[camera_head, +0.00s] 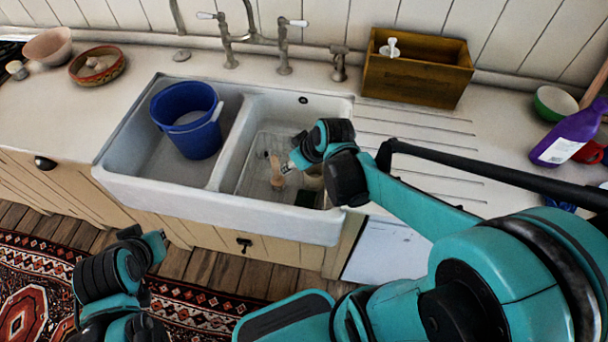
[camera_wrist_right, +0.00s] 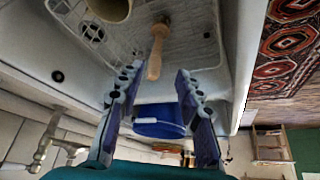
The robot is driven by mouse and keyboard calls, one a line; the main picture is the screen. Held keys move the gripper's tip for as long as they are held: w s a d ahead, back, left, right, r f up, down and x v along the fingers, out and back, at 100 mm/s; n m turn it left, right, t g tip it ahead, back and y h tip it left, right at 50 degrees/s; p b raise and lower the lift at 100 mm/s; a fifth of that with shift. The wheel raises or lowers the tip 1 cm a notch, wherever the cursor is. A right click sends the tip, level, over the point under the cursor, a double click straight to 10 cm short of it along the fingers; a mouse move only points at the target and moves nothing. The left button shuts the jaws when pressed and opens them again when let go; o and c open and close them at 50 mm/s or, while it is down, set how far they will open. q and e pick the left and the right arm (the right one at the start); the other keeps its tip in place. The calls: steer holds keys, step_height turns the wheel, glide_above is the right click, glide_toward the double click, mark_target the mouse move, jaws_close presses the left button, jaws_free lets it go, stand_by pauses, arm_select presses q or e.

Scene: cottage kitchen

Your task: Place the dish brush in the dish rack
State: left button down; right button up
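The dish brush, with a pale wooden handle (camera_head: 276,168), is in the right sink basin, among the wires of the clear or wire dish rack (camera_head: 250,182). In the right wrist view the brush (camera_wrist_right: 157,50) points its handle toward my gripper, and the rack (camera_wrist_right: 135,38) shows as a grid around it. My right gripper (camera_wrist_right: 152,78) is open above the basin, its fingers apart on either side of the handle end, not visibly touching it. It also shows in the head view (camera_head: 288,167). My left gripper (camera_head: 158,242) is low in front of the counter; its finger opening is unclear.
A blue bucket (camera_head: 188,124) stands in the left basin. A beige mug (camera_wrist_right: 108,8) and a dark green sponge (camera_head: 306,198) are near the brush. A wooden box (camera_head: 418,75), a purple bottle (camera_head: 569,135) and bowls stand on the counter. The ribbed drainboard (camera_head: 400,125) is clear.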

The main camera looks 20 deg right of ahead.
steer(key=s+r+m+t+h, duration=0.1)
steer(key=s+r+m, duration=0.3)
steer(key=s, duration=0.6)
steer(key=shift+s+r+t+h, duration=0.3)
steer(key=shift+r+h, duration=0.3)
steer(key=shift+r, duration=0.4)
